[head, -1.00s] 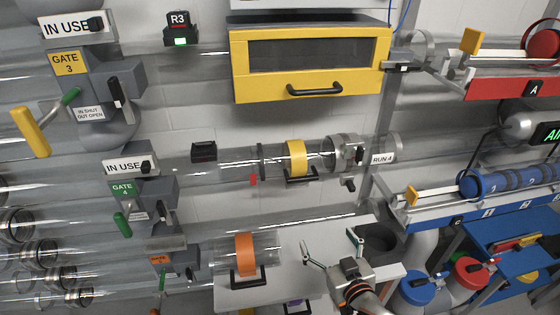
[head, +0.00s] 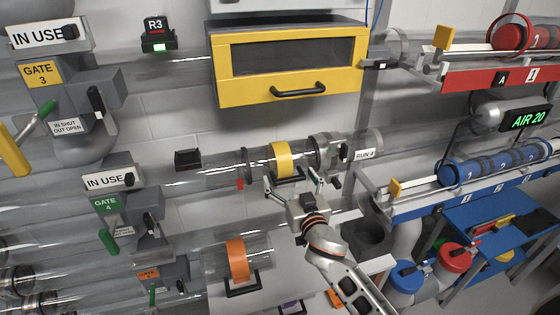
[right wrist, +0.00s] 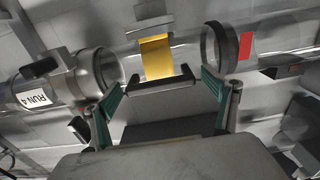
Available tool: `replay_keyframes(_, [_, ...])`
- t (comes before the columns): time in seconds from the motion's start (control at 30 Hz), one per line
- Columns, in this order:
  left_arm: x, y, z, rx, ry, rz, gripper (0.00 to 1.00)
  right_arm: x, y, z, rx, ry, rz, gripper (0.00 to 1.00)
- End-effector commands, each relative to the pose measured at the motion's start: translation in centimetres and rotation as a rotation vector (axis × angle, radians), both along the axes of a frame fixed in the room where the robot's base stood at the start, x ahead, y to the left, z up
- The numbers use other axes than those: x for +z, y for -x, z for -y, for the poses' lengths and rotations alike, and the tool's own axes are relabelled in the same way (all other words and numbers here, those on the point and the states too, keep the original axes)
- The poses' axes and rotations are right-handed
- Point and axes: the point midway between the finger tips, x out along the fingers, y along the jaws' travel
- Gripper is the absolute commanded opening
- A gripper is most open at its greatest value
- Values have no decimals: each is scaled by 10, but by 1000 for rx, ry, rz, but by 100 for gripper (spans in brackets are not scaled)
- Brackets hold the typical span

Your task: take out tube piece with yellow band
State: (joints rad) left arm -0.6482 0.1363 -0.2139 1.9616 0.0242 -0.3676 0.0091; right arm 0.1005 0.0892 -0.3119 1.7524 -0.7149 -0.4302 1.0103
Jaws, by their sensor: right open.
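The clear tube piece with a yellow band (head: 283,158) sits in the run 4 line, between a dark ring on its left and a grey metal coupling (head: 328,152) on its right. A black handle hangs below the band. My right gripper (head: 293,184) is open, just below and in front of this handle. In the right wrist view, the yellow band (right wrist: 156,57) and the black handle (right wrist: 157,84) lie ahead between the spread green-padded fingers (right wrist: 168,96); the jaws are not closed on the handle. My left gripper is not in view.
A tube piece with an orange band (head: 237,260) lies lower left on a grey surface. A yellow-framed drawer (head: 290,65) is above. Gate 4 (head: 108,205) is at left.

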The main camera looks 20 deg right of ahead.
Motion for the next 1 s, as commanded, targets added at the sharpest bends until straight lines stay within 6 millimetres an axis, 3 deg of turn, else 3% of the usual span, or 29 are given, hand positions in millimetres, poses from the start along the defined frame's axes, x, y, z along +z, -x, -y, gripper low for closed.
replay_keyframes(0.13, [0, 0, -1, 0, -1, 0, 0, 0, -11, 0, -1, 2, 0, 86])
replay_keyframes(0.37, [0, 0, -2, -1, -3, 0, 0, -1, -12, 0, -1, 0, -1, 86])
replay_keyframes(0.57, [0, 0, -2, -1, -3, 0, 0, -1, -12, 0, 0, 0, -1, 35])
replay_keyframes(1.0, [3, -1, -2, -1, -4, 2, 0, 9, -12, 0, 0, -1, 3, 35])
